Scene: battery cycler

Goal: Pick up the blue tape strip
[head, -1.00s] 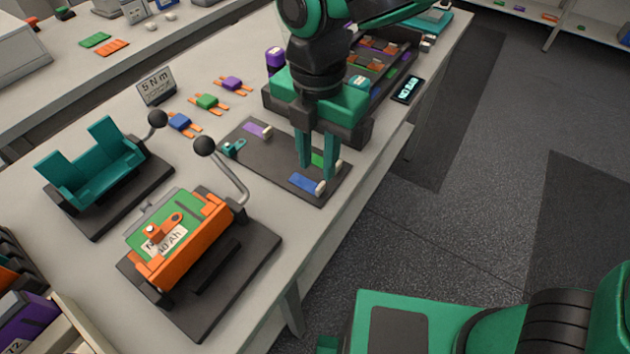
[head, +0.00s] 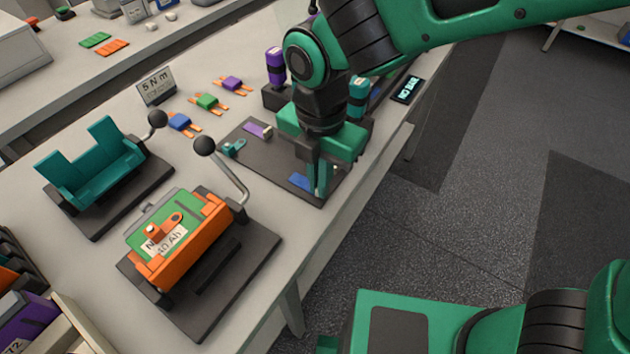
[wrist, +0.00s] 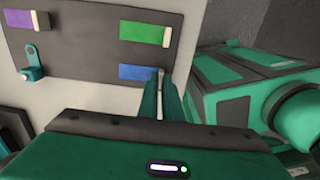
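The blue tape strip (head: 299,180) lies on a dark board (head: 228,164) near the board's front edge. In the wrist view the blue strip (wrist: 137,72) shows beside my fingertips, and its pale end tab (wrist: 161,74) sits at the tips. My gripper (head: 319,192) points down with its fingers at the strip's tab end, low over the board. In the wrist view a narrow gap shows between the fingers (wrist: 161,80). I cannot tell whether they press on the tab, which they partly hide.
A purple strip (head: 257,130) and a green strip (wrist: 144,33) lie on the same board. A small teal bracket (head: 233,148) stands at its left. A clamp fixture with an orange and green block (head: 180,236) and a ball-ended lever (head: 205,146) stands nearby.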

